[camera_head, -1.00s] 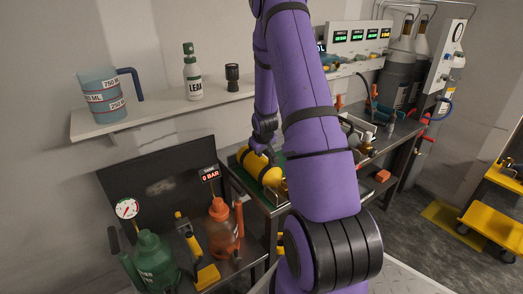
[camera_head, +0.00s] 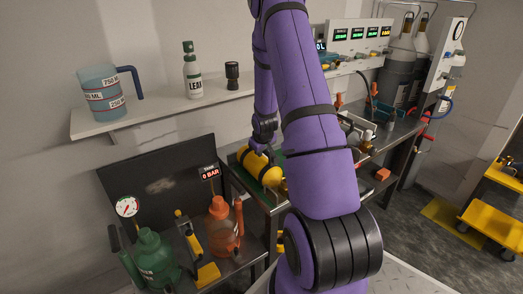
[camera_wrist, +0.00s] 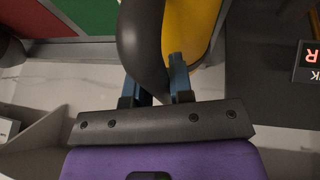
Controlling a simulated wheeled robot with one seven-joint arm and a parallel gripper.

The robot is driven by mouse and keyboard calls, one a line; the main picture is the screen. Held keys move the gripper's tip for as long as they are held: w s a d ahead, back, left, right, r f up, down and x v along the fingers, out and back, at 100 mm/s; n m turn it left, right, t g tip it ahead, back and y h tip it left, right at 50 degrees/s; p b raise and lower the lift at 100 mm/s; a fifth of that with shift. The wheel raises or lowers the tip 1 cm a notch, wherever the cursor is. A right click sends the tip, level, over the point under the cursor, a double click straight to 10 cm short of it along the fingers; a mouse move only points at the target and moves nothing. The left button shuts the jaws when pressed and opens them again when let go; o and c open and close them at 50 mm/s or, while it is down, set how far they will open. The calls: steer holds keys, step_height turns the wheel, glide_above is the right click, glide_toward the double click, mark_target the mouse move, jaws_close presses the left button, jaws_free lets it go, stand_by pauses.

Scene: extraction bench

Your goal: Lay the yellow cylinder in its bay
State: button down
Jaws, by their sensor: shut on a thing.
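The yellow cylinder (camera_head: 262,170) has dark bands and lies tilted at the left end of the bench, beside a green area. My gripper (camera_head: 257,148) is at its upper side, partly hidden by my own arm. In the wrist view, my blue-fingered gripper (camera_wrist: 158,82) is closed at a curved black part beside the yellow body of the cylinder (camera_wrist: 190,28). Green (camera_wrist: 88,12) and red (camera_wrist: 30,18) panels show at the upper left there. I cannot tell whether the cylinder touches the surface below; its bay is not clearly visible.
A lower stand holds a green bottle (camera_head: 157,258), an orange bottle (camera_head: 222,228) and a yellow-handled tool (camera_head: 190,240). The "0 BAR" display (camera_head: 209,173) stands close to the cylinder's left. A wall shelf (camera_head: 150,118) carries a jug and a "LEAK" bottle.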

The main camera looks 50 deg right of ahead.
steer(key=c, duration=0.9)
jaws_free()
steer(key=shift+s+f, duration=0.1)
steer(key=v, duration=1.1)
